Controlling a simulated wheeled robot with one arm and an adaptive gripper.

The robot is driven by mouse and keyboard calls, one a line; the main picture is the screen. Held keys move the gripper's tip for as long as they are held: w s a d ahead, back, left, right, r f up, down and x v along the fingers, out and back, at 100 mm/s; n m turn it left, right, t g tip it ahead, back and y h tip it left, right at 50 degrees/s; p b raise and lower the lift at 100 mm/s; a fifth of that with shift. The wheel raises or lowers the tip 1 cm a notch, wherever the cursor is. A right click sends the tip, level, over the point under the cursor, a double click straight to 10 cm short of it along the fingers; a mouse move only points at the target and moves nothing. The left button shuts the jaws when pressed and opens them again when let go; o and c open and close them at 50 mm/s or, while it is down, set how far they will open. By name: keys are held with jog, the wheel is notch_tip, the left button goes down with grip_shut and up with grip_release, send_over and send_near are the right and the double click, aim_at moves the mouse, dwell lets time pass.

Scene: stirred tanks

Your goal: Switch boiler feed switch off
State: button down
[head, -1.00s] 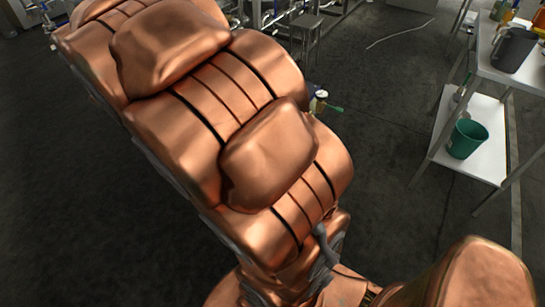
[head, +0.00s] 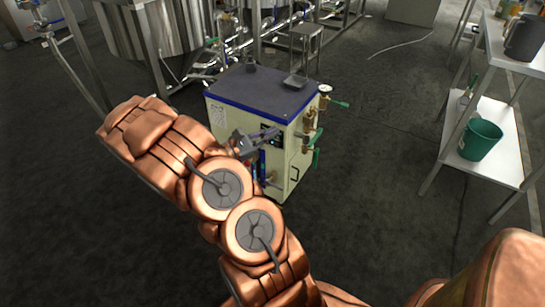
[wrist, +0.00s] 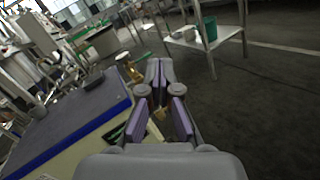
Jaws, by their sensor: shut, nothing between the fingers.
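The boiler (head: 290,175) is a cream cabinet with a dark blue-edged top, standing on the floor in the middle of the head view. Its front has a dark control panel and small coloured parts, partly hidden by my arm and gripper; I cannot make out the feed switch. Brass valves with green handles are on its right side. My gripper (head: 262,138) is in front of the panel's upper part, shut and empty. In the wrist view my gripper (wrist: 160,85) points past the boiler's top (wrist: 75,125), which lies to its left; contact cannot be told.
Steel tanks (head: 150,25) and pipework stand behind the boiler, with a small metal stool (head: 303,42) nearby. A white shelf table (head: 485,135) with a green bucket (head: 480,140) is at the right. The floor between is clear.

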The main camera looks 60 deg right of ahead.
aim_at(276, 144)
jog(key=w+d+f+n+t+h+b, duration=0.1)
jog(key=w+f+n+t+b, duration=0.2)
jog(key=f, duration=1)
jog(key=w+d+f+n+t+h+b, duration=0.1)
jog(key=w+f+n+t+b, duration=0.3)
jog(key=f, duration=0.9)
jog(key=w+d+n+t, duration=0.1)
jog(key=w+n+t, duration=0.1)
jog(key=w+n, duration=0.1)
jog(key=shift+f+b, duration=0.15)
jog(key=shift+b, duration=0.15)
jog(key=shift+d, duration=0.1)
jog(key=d+b, duration=0.1)
jog(key=d, duration=0.3)
jog(key=d+r+b, duration=0.1)
jog(key=d, duration=0.4)
jog(key=d+b, duration=0.1)
jog(key=d, duration=0.3)
jog(key=shift+w+d+r+b, duration=0.3)
jog(key=shift+d+r, duration=0.05)
jog(key=shift+r, duration=0.1)
